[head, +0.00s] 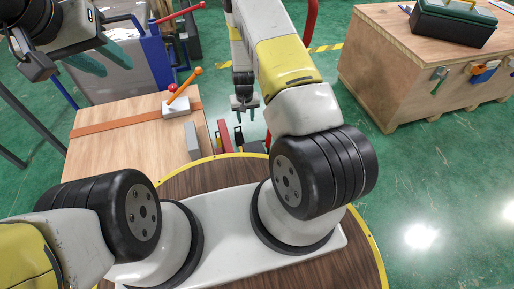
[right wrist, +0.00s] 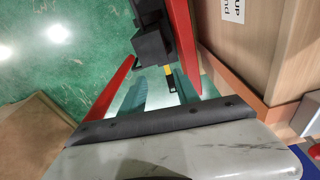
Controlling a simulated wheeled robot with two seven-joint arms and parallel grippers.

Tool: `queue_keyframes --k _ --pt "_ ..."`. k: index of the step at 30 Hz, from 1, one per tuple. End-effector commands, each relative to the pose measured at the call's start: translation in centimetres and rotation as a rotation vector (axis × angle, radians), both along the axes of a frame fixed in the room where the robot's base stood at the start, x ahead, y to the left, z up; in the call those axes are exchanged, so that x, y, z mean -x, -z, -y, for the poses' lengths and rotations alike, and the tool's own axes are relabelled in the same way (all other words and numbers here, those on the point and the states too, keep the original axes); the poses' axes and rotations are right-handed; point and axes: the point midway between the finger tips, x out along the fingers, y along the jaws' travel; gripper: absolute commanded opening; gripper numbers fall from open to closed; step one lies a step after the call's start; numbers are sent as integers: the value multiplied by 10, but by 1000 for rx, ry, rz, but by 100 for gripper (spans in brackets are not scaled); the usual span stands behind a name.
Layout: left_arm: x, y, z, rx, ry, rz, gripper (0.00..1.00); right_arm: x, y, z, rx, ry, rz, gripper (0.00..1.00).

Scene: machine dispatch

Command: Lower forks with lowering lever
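My right gripper (head: 244,104) points down beyond the round table, above red and black machine parts (head: 225,133). In the right wrist view its two teal fingers (right wrist: 168,90) are apart, with a thin black rod with a yellow band (right wrist: 170,77) showing between or beyond them; I cannot tell whether they touch it. Red bars (right wrist: 108,88) and a black block (right wrist: 152,46) are close by. Which part is the lowering lever is unclear. A white box with an orange lever and red knob (head: 176,107) sits on a wooden crate. My left gripper (head: 102,59) is open and empty at upper left.
The wooden crate top (head: 120,140) with a brown strap lies left of the red parts. Another large wooden crate (head: 400,70) with a green toolbox (head: 455,22) stands at right. Green floor is free between them. A grey and blue machine (head: 125,70) stands behind my left gripper.

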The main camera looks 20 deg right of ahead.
Motion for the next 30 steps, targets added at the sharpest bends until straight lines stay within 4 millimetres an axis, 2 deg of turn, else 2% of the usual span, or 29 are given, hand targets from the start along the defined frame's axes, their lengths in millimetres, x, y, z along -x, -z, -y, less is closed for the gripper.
queue_keyframes --k 1,6,9,12,15,18,23,30 --pt "0 0 0 0 0 0 38 13 40 3 25 -12 -28 38" --pt "0 0 0 0 0 0 38 56 145 17 97 -54 -75 38" --pt "0 0 0 0 0 0 38 83 191 25 132 -79 -96 38" --pt "0 0 0 0 0 0 38 106 225 31 155 -100 -111 38" --pt "0 0 0 0 0 0 38 120 244 36 169 -115 -118 38" --pt "0 0 0 0 0 0 38 127 255 38 176 -122 -121 38" --pt "0 0 0 0 0 0 38 129 274 42 176 -122 -123 38" --pt "0 0 0 0 0 0 38 128 312 49 176 -122 -123 38"
